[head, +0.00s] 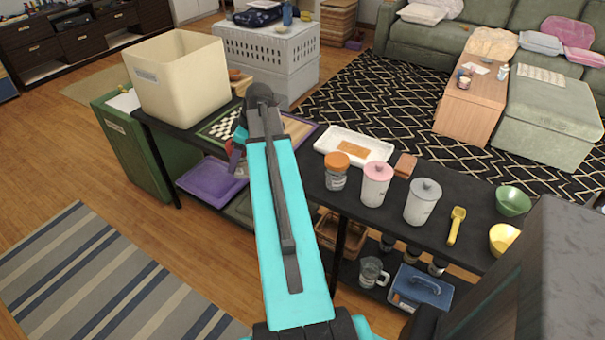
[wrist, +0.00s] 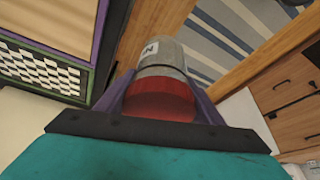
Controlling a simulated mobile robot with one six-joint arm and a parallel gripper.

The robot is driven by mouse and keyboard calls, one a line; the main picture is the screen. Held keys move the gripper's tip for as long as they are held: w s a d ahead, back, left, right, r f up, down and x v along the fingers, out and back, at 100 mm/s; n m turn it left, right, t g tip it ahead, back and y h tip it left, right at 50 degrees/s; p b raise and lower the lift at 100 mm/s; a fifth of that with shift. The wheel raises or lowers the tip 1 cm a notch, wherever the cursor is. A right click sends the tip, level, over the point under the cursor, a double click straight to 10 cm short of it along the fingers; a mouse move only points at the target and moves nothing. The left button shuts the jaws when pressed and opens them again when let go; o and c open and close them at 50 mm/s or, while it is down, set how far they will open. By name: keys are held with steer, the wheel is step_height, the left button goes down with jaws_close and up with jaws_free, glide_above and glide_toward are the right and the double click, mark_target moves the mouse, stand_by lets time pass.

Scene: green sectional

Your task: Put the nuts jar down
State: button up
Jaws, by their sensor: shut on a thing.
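In the head view my gripper (head: 238,152) is mostly hidden behind my turquoise arm, at the front edge of the dark table (head: 465,205) near the checkered board. Only a little red shows there, and most of the jar is hidden.
A checkered board (head: 222,125) and a big cream bin (head: 180,85) are left of my gripper. To the right stand an orange-lidded jar (head: 336,172), a pink-lidded canister (head: 376,185) and a grey-lidded canister (head: 422,202). A white tray (head: 352,147) lies behind them.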

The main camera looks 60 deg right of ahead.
steer(key=s+d+f, duration=0.2)
steer(key=s+d, duration=0.1)
steer(key=d, duration=0.1)
steer(key=shift+s+d, duration=0.2)
steer(key=shift+s, duration=0.15)
steer(key=s+d+f+p, duration=0.1)
steer(key=s+d+p, duration=0.2)
steer(key=s+d, duration=0.6)
steer(key=d, duration=0.4)
steer(key=shift+s+f, duration=0.15)
steer(key=shift+f, duration=0.05)
steer(key=shift+f+p, duration=0.8)
steer(key=shift+f, duration=0.95)
steer(key=shift+f, duration=0.15)
